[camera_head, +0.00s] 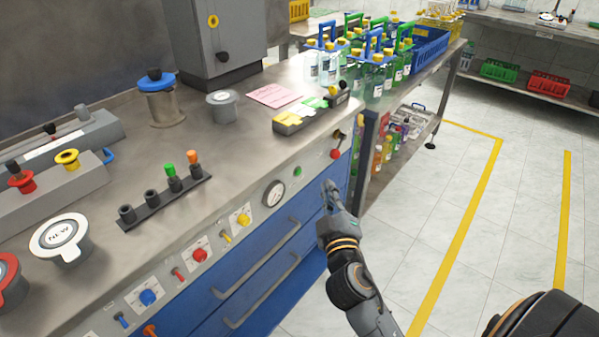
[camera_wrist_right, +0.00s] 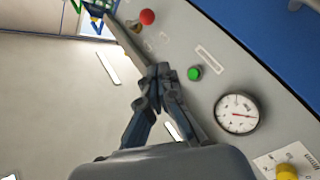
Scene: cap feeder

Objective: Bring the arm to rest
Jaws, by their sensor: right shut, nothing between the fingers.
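My right gripper (camera_head: 331,192) is shut and empty in the head view. It hangs in front of the blue drawer front of the workbench, close to the bench's control panel. In the right wrist view its fingertips (camera_wrist_right: 160,72) meet, with nothing between them. The panel's green button (camera_wrist_right: 194,73), round gauge (camera_wrist_right: 236,112) and red knob (camera_wrist_right: 147,17) lie beyond and to the right of the fingers or above them. I cannot tell whether the fingers touch the panel. My left gripper is not in view.
The metal workbench (camera_head: 235,150) holds a socket rack (camera_head: 165,200), a spool (camera_head: 161,105) and a label tray (camera_head: 300,118). Drawer handles (camera_head: 262,258) stick out below the panel. A bottle shelf (camera_head: 440,95) stands behind. Tiled floor (camera_head: 420,215) to the right is clear.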

